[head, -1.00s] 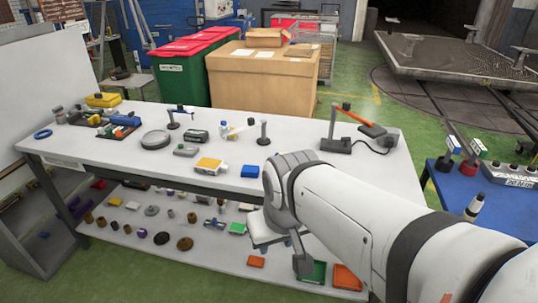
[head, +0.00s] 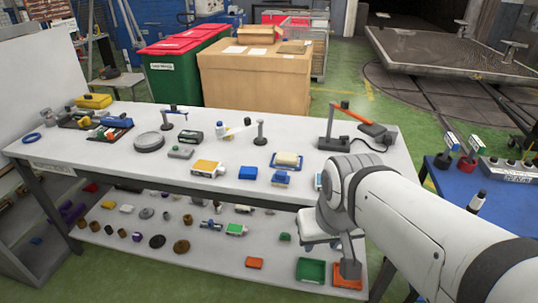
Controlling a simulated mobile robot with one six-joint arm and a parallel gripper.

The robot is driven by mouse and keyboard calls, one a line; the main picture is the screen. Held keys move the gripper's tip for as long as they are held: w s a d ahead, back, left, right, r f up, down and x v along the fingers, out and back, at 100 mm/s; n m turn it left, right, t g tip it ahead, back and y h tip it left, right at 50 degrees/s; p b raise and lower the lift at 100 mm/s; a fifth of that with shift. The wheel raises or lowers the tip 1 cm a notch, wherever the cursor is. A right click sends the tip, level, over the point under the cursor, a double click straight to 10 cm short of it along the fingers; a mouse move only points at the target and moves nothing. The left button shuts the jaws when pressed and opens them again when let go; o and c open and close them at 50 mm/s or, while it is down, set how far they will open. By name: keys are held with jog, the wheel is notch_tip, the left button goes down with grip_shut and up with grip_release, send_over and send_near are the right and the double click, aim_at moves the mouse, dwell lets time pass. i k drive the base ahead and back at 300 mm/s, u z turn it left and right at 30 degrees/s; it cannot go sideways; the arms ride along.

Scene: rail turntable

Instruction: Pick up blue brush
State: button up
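No item is plainly a brush at this size. A small blue item (head: 281,178) lies near the front edge of the white table (head: 130,170), just in front of a blue tray bearing a cream block. A blue block (head: 247,173) lies to its left. Either could be the blue brush; I cannot tell which. My gripper (head: 347,270) hangs in front of the table's edge, to the right of and lower in the picture than both blue items. Its fingers are mostly hidden behind my wrist, so I cannot tell if it is open.
The blue tray (head: 272,165) and a yellow-and-white box (head: 207,168) stand close by. A lamp with an orange arm (head: 352,112) stands at the back right. A lower shelf (head: 205,258) holds small parts and a green bin (head: 311,270). A blue table (head: 450,195) is at right.

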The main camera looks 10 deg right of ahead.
aim_at(280, 179)
jog(key=u, duration=0.05)
jog(key=i, duration=1)
jog(key=z, duration=0.1)
